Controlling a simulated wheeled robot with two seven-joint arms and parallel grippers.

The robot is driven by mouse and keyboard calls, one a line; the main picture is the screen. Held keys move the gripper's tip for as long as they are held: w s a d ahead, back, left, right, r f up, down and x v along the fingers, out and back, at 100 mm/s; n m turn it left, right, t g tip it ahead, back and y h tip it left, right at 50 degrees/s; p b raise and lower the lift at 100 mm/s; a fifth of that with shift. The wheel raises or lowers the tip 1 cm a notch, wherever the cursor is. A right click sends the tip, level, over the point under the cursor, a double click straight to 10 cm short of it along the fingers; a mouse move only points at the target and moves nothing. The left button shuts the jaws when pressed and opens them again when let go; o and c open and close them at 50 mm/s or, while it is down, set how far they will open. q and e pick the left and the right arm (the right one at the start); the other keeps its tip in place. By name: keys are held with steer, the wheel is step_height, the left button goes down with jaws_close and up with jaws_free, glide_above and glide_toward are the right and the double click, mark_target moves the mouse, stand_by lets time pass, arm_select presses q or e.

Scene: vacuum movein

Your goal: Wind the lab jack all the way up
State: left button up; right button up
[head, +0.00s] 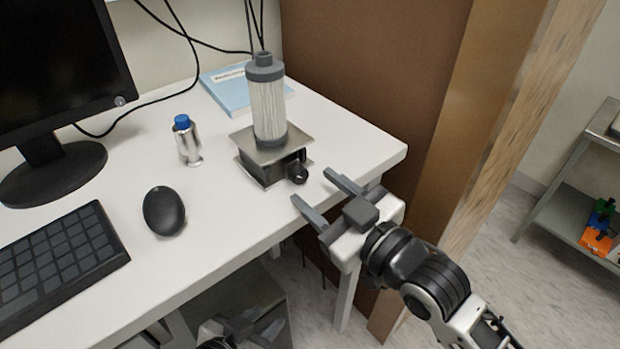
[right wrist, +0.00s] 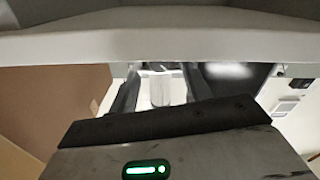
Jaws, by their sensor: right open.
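The lab jack (head: 270,161) stands low on the white desk near its right front edge, its top plate only a little above its base. Its black knob (head: 298,173) faces the front right. A pleated filter cylinder with grey caps (head: 268,105) stands upright on the top plate. My right gripper (head: 315,187) is open and empty at the desk edge, fingers pointing toward the knob and apart from it. In the right wrist view its two fingers (right wrist: 160,92) are spread; the knob cannot be made out there. My left gripper (head: 250,327) is low, below the desk front, partly cut off.
On the desk (head: 225,215) are a blue-capped metal vial (head: 188,140), a mouse (head: 164,211), a keyboard (head: 55,262), a monitor (head: 60,60) and a blue book (head: 240,90). A brown panel (head: 370,70) stands behind the desk's right end. A shelf (head: 565,195) stands far right.

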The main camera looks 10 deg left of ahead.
mark_target(298, 174)
arm_select(q)
steer(key=shift+f, duration=0.15)
arm_select(e)
steer(key=shift+x, duration=1.45)
steer(key=c, duration=1)
steer(key=shift+r+m+p, duration=0.3)
steer(key=shift+m+p, duration=0.6)
steer(key=shift+p, duration=0.2)
steer(key=shift+m+p, duration=0.4)
steer(key=shift+m, duration=0.3)
steer(key=shift+f+m, duration=0.15)
steer(key=shift+m, duration=0.25)
steer(key=shift+f, duration=0.15)
steer(key=o, duration=1)
arm_select(q)
steer(key=shift+a+r, duration=0.3)
steer(key=shift+r, duration=0.45)
